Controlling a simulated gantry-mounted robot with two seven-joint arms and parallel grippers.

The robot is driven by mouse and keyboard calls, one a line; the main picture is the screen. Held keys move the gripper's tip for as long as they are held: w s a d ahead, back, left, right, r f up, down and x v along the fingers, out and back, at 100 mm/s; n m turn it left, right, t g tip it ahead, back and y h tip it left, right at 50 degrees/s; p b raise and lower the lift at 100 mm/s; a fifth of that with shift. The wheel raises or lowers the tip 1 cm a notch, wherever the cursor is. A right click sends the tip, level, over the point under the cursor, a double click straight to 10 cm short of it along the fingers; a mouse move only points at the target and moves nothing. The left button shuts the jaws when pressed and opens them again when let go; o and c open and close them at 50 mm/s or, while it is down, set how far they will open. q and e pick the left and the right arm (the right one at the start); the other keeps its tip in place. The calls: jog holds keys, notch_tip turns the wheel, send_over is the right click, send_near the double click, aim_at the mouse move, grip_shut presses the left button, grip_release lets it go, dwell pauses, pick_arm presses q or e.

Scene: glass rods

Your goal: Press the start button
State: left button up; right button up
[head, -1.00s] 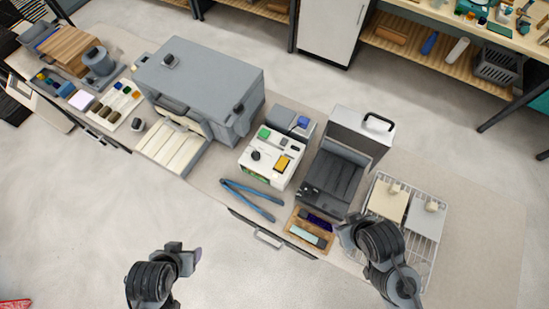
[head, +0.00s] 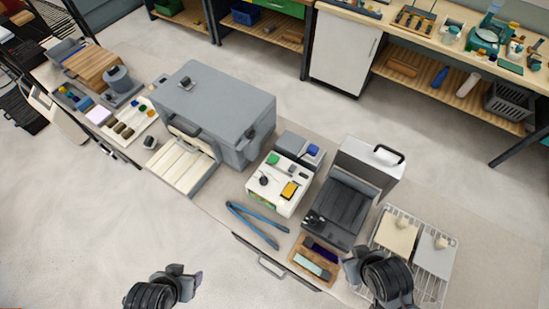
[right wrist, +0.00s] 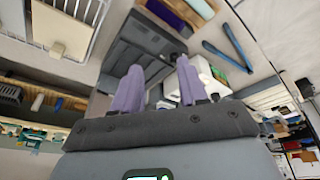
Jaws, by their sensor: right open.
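A white control box (head: 279,185) stands mid-bench in the head view. On its top are a green button (head: 273,159), a black knob and a yellow-orange panel; no start label is readable. A blue button (head: 313,150) sits on the grey unit behind it. My right gripper (right wrist: 157,85) is open and empty, with purple fingers apart in the right wrist view; the white box (right wrist: 207,75) shows beyond the right finger. In the head view my right gripper is over the bench's front, right of the box. My left gripper (head: 194,282) is off the bench at lower left, its opening unclear.
Blue tongs (head: 257,224) lie in front of the box. A black-topped machine (head: 347,208) stands right of it, a large grey furnace-like box (head: 215,110) left. A wooden tray (head: 316,260) and a wire rack (head: 411,247) are near my right arm.

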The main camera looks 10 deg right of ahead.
jog(key=shift+a, duration=0.1)
grip_shut()
dwell(1.4)
